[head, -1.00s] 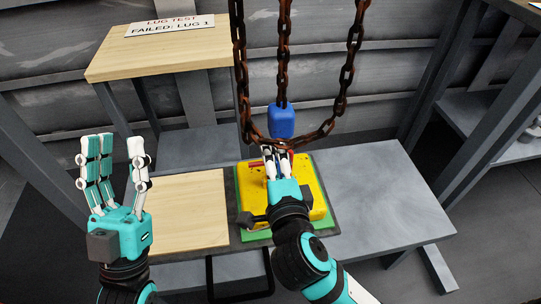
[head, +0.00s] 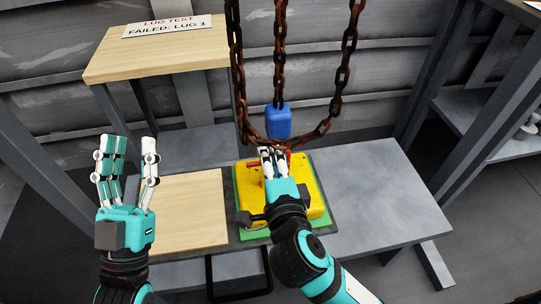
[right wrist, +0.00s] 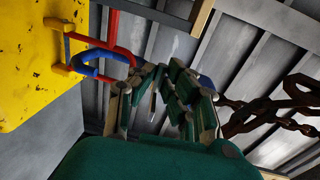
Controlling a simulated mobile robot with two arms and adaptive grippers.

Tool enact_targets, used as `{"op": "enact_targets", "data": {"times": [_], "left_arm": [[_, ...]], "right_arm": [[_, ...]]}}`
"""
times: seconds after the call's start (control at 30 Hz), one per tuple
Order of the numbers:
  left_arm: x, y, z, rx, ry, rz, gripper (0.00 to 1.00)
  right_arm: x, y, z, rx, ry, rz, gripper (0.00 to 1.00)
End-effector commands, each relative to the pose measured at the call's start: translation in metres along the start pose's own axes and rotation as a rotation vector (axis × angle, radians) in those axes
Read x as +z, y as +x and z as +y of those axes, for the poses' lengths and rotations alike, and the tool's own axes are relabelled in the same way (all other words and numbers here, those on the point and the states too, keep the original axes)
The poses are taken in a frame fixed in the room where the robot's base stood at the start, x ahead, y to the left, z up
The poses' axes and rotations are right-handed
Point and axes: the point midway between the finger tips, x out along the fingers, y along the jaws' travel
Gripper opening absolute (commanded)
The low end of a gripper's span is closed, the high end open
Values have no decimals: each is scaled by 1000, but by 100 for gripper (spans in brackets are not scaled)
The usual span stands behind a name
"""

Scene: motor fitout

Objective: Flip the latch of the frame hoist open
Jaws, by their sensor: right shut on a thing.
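The frame hoist shows in the head view as rusty chains (head: 281,60) with a blue block (head: 278,121) on the middle one. A chain loop passes low behind my right gripper (head: 272,152). My right gripper points away over the yellow plate (head: 311,196), its fingers closed together just below the blue block. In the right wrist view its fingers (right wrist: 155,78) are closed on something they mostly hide. I cannot make out a separate latch. My left gripper (head: 128,145) is raised at the left, fingers spread, open and empty.

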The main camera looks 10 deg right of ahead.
Motion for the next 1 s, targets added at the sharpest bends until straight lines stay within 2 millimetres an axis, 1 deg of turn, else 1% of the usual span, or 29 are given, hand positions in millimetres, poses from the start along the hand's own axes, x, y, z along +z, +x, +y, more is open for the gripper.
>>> {"op": "enact_targets", "data": {"times": [0.07,0.23,0.37,0.47,0.6,0.77,0.9,0.97,1.0], "left_arm": [[16,1,-2,-5,5,-109,38],[53,-8,-8,-15,14,-338,38],[80,-22,-12,-25,20,-513,38],[98,-36,-16,-32,23,-647,38],[120,-63,-20,-44,26,-840,38],[140,-100,-26,-60,28,-1063,38],[153,-139,-30,-75,28,-1272,38],[157,-156,-32,-81,27,-1357,38],[159,-168,-33,-85,26,-1414,38]], "right_arm": [[0,0,-4,9,-2,-1,0],[1,0,-5,24,-2,-2,0],[1,0,-6,36,-2,-2,0],[1,0,-6,46,-2,-3,0],[1,0,-7,60,-2,-3,0],[1,0,-8,79,-2,-4,0],[1,0,-9,99,-1,-4,0],[1,0,-10,108,-1,-4,0],[1,0,-10,114,-2,-4,0]]}}
